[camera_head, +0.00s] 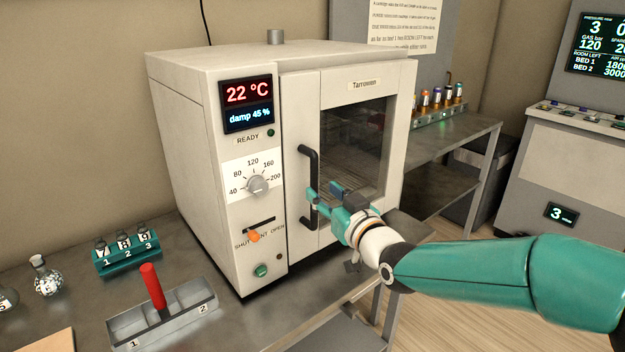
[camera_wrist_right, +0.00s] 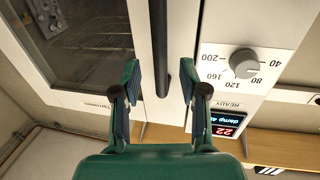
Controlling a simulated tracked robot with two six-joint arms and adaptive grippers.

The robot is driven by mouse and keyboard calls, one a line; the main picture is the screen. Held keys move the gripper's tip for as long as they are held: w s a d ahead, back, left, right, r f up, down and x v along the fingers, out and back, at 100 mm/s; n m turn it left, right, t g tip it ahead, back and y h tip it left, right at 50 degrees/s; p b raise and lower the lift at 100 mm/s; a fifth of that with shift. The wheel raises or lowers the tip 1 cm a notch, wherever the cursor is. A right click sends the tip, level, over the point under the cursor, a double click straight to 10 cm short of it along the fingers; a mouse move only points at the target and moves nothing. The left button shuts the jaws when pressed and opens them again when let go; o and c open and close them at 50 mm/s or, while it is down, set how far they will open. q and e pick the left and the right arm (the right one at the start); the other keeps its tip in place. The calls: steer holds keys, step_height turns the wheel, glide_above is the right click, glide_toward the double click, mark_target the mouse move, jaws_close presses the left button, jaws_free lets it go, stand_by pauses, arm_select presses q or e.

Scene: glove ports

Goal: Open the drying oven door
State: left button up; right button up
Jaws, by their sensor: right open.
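The drying oven (camera_head: 200,120) is a cream box on a steel bench, its display reading 22 °C and damp 45 %. Its door (camera_head: 305,95), with a dark window, looks shut. The black upright door handle (camera_head: 314,168) is near the door's left edge. My right gripper (camera_head: 325,190) is open at the handle, covering part of it. In the right wrist view the handle (camera_wrist_right: 160,55) runs between the two spread fingers of the gripper (camera_wrist_right: 159,85), with visible gaps either side. My left gripper is not in view.
A vent slider with an orange knob (camera_head: 253,236) and a dial (camera_head: 258,186) are left of the door. A grey tray with a red lever (camera_head: 153,286), a teal numbered rack (camera_head: 128,258) and flasks stand on the bench. A side table (camera_head: 455,130) stands right of the oven.

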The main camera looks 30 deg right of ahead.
mark_target(316, 186)
steer(key=w, duration=0.3)
steer(key=w+p, duration=0.1)
steer(key=w, duration=0.1)
steer(key=shift+d, duration=0.25)
jaws_close()
